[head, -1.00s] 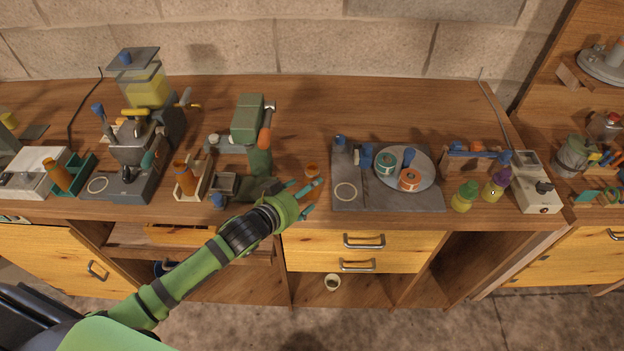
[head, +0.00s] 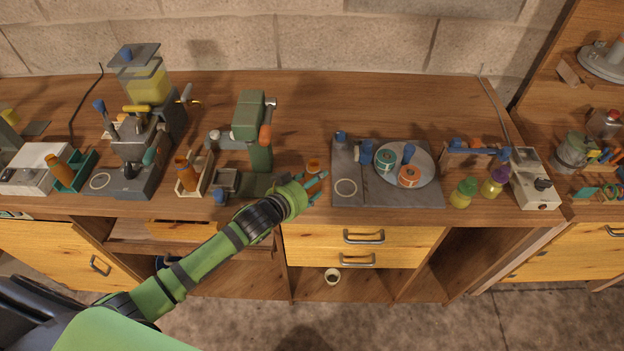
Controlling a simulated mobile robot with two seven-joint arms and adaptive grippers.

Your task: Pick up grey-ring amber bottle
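A small amber object (head: 313,166), seen almost from above, stands on the bench right behind my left gripper. It may be an amber bottle; a ring colour is too small to tell. Another amber bottle (head: 186,174) leans in a wooden rack further left. A third amber bottle (head: 61,173) lies tilted in a teal holder at the far left. My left gripper (head: 320,188) is low over the bench front, fingers spread and pointing right, with nothing seen between them. It is close to the small amber object; I cannot tell whether they touch. My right gripper is out of view.
A green press-like stand (head: 258,135) rises just left of the gripper. A grey mat (head: 425,199) with a round plate holding small jars lies to the right. Two yellow-green bottles (head: 463,193) stand further right. The bench behind the mat is clear.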

